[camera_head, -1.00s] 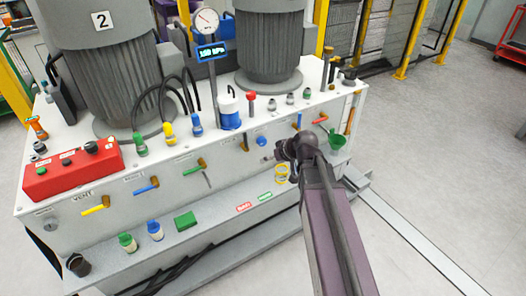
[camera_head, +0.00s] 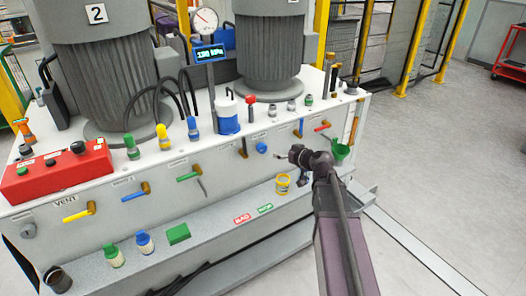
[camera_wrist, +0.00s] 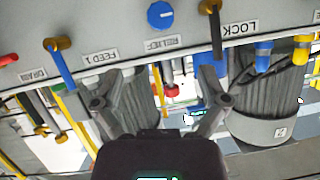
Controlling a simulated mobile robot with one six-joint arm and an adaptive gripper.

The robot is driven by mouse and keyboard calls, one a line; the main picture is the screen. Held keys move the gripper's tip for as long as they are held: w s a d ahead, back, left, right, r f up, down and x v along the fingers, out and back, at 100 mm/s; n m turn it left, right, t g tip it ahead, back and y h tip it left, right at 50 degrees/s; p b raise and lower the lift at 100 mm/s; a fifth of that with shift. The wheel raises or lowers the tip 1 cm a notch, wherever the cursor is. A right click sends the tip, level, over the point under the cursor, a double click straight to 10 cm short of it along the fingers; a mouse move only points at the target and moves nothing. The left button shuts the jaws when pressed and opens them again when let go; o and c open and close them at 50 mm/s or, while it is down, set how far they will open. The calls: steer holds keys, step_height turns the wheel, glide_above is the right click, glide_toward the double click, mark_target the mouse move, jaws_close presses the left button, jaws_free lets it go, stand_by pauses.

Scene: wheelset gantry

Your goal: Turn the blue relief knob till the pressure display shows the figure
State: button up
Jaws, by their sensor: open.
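The blue relief knob (camera_head: 261,147) is on the front panel of the white cabinet. In the wrist view, which is upside down, the knob (camera_wrist: 160,14) is at the top centre beside its label (camera_wrist: 163,43). The pressure display (camera_head: 209,53) is a small blue-lit screen under a round dial; its figure is too small to read surely. My gripper (camera_head: 283,154) is just right of the knob in the head view. In the wrist view my gripper (camera_wrist: 155,92) has its two fingers wide apart with nothing between them. The knob lies beyond the fingertips, apart from them.
A red control box (camera_head: 57,173) stands at left. A yellow container (camera_head: 282,184) is on the lower ledge. Grey floor is open at right.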

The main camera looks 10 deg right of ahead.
mark_target(263, 149)
steer(key=shift+w, duration=0.1)
steer(key=b+x, duration=0.5)
steer(key=x, duration=0.8)
steer(key=shift+w+a+f, duration=0.15)
steer(key=shift+w+a, duration=0.05)
steer(key=shift+w, duration=0.05)
steer(key=c, duration=1.1)
